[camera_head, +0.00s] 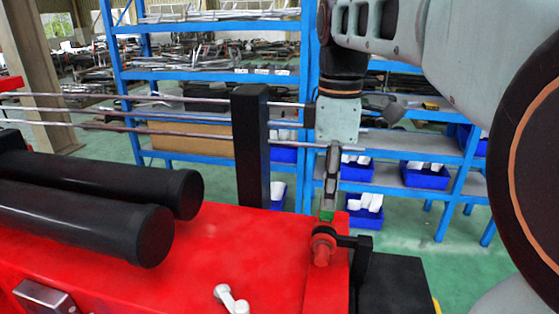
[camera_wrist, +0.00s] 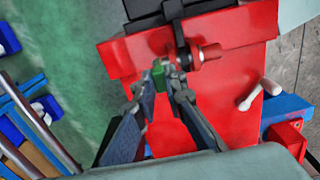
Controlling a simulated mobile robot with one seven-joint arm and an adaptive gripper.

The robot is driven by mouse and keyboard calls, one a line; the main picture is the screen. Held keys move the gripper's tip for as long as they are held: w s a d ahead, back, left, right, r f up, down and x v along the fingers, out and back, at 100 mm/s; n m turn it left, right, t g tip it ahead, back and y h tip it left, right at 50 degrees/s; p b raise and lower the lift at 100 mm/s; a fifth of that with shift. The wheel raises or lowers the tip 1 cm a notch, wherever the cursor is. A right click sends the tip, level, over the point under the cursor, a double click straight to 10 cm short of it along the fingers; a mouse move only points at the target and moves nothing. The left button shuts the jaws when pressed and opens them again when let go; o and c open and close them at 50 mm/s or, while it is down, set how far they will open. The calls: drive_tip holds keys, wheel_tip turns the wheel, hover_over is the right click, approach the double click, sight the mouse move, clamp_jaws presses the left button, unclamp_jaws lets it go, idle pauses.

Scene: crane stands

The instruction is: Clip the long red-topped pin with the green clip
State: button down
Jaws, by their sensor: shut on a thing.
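The green clip (camera_head: 327,215) is held between the fingertips of my gripper (camera_head: 330,195), which points down over the right end of the red machine. In the wrist view the clip (camera_wrist: 158,73) sits between the tips of my gripper (camera_wrist: 161,86). The long red-topped pin (camera_head: 322,246) is at the machine's right end, beside a black bracket. In the wrist view the red-topped pin (camera_wrist: 208,54) lies just right of the clip. The clip is very close to the pin; I cannot tell whether they touch. The pin's lower part is hidden.
A black bracket (camera_head: 362,262) stands right of the pin. A white handle (camera_head: 232,300) lies on the red machine top (camera_head: 270,245). Black cylinders (camera_head: 110,225) are at left and a black post (camera_head: 250,145) stands behind. Blue shelves with blue bins (camera_head: 425,176) are beyond.

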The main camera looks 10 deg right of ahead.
drive_tip(key=shift+f, duration=0.35)
drive_tip(key=c, duration=1.9)
unclamp_jaws()
drive_tip(key=shift+r, duration=0.1)
wheel_tip(320, 180, up, 5)
drive_tip(key=p, duration=0.4)
drive_tip(key=shift+p, duration=0.3)
